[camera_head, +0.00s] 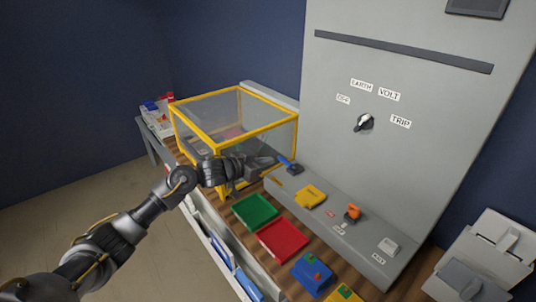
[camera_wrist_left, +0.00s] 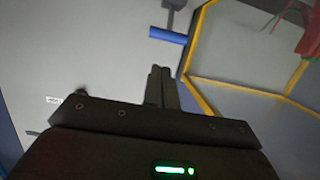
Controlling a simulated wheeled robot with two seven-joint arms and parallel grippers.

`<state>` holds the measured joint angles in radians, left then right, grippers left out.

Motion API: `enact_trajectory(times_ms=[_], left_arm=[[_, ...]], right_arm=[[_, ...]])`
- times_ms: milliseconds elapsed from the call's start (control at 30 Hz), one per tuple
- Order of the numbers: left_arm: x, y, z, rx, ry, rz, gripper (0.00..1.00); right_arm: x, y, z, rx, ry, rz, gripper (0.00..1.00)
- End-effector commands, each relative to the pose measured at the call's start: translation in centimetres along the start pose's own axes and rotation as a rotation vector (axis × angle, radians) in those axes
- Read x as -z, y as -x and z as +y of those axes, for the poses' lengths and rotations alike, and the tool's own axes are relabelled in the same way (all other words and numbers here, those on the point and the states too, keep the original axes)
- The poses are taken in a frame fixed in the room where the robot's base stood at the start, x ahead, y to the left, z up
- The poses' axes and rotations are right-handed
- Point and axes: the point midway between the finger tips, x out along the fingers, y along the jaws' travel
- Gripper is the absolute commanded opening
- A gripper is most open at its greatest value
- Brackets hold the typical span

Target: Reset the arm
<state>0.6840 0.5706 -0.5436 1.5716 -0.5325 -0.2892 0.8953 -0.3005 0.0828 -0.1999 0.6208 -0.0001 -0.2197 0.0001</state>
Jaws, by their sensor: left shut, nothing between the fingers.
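My left arm comes in from the lower left in the head view. Its gripper (camera_head: 268,162) is in front of the yellow-framed clear box (camera_head: 236,131), near the blue handle (camera_head: 287,161) at the box's right side. In the left wrist view the fingers of my left gripper (camera_wrist_left: 161,84) are together with nothing between them. The blue handle also shows in the left wrist view (camera_wrist_left: 168,36), beyond the fingertips and apart from them. The yellow frame (camera_wrist_left: 190,45) is to the right there. My right gripper is not in view.
A grey panel (camera_head: 430,140) with a black knob (camera_head: 363,122) stands behind the bench. A green tray (camera_head: 255,212), a red tray (camera_head: 283,240) and a blue socket box (camera_head: 312,274) lie in front. A grey ledge (camera_head: 325,218) carries a yellow piece (camera_head: 310,196) and an orange switch (camera_head: 352,212).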

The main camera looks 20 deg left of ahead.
Motion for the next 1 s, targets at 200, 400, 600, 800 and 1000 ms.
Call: enact_trajectory(times_ms=[200,400,600,800,1000], left_arm=[[0.2,1.1,-0.1,-0.002,0.000,0.000,0.00],[0.0,1.3,-0.3,0.001,0.000,0.000,0.00],[0.1,1.2,-0.2,0.001,0.000,0.000,0.00],[4.0,0.7,-1.4,0.003,0.062,0.089,0.00],[17.1,1.1,-5.3,-0.030,0.279,0.408,0.00]], right_arm=[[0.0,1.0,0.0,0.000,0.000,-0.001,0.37],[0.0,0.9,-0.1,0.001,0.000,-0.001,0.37],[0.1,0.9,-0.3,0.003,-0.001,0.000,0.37],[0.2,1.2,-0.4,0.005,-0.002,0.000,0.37],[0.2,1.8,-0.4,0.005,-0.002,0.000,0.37]])
